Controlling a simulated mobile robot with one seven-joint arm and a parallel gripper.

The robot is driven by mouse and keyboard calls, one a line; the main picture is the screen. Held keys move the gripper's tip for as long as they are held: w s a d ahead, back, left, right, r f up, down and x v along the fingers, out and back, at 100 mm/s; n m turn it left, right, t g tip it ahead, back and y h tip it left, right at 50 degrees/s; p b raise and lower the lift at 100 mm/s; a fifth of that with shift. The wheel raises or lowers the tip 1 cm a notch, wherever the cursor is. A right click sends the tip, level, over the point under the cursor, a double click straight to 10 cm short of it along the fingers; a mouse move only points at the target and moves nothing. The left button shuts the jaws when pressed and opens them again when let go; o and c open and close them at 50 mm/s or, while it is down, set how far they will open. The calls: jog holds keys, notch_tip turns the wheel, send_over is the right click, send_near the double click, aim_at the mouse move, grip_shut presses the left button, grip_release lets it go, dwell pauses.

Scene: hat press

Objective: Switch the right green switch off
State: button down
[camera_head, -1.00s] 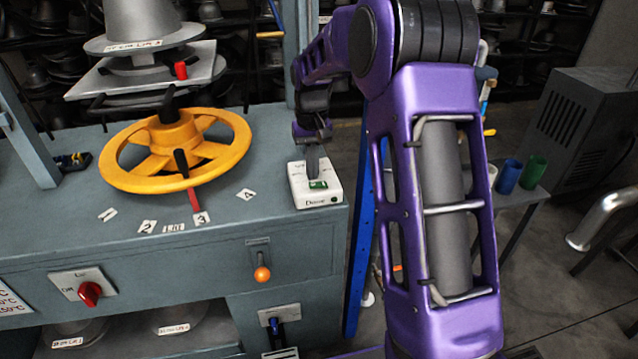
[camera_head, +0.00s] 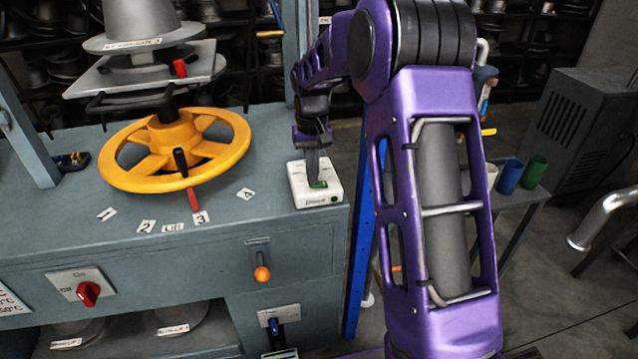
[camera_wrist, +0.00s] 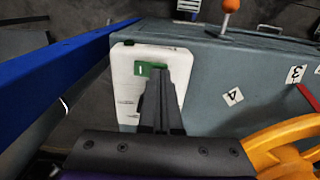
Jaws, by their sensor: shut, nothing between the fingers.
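The green switch (camera_head: 318,184) sits on a small white box (camera_head: 302,190) at the right front corner of the grey bench. In the wrist view the green switch (camera_wrist: 147,69) shows near the front end of the white box (camera_wrist: 128,80), partly hidden by the fingers. My gripper (camera_head: 314,182) is shut and empty, pointing down with its fingertips at the switch. In the wrist view my gripper (camera_wrist: 159,74) overlaps the right part of the switch. I cannot tell for sure whether the tips touch it, or which way the switch is tilted.
A yellow handwheel (camera_head: 230,160) stands left of the white box on the bench (camera_head: 150,255). Numbered tags (camera_head: 201,218) lie in front of the wheel. A red knob (camera_head: 88,293) and an orange-tipped lever (camera_head: 262,273) are on the bench front. A blue post (camera_head: 358,250) stands right of the bench.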

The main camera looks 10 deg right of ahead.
jog(key=shift+f, duration=0.3)
jog(key=shift+r, duration=0.1)
notch_tip(320, 180, up, 7)
jog(key=p, duration=0.5)
jog(key=shift+p, duration=0.35)
